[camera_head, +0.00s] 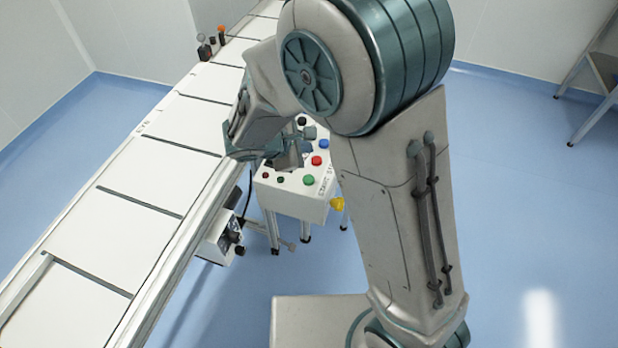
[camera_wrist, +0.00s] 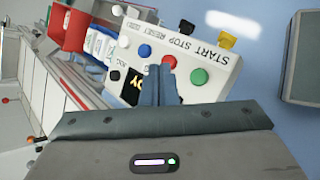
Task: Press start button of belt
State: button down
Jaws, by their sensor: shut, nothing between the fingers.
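The white control box (camera_head: 290,204) stands beside the belt (camera_head: 110,220). It also shows in the wrist view (camera_wrist: 215,62), with START, STOP and RESET lettering upside down. The green button (camera_wrist: 199,77) is by START and shows in the head view (camera_head: 309,181). The red button (camera_wrist: 169,61) is by STOP, and the blue button (camera_wrist: 145,51) is by RESET. My gripper (camera_wrist: 159,68) is shut and empty over the box face. Its tips overlap the red button's lower edge in the wrist view, with green just to their right. I cannot tell whether they touch the box.
A yellow part (camera_head: 337,203) juts from the box's side. A smaller box with black knobs (camera_head: 220,240) hangs under the belt's edge. A red bin (camera_wrist: 72,27) shows in the wrist view. The blue floor right of my arm is clear up to a rack (camera_head: 604,72).

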jog(key=shift+f, duration=0.15)
jog(key=b, duration=0.5)
send_over(305, 180)
notch_tip(305, 180, down, 7)
jog(key=shift+f, duration=0.1)
jog(key=shift+f+b, duration=0.7)
jog(key=shift+b, duration=0.1)
dwell(1.4)
jog(key=shift+f+b, duration=0.4)
jog(key=shift+b, duration=0.15)
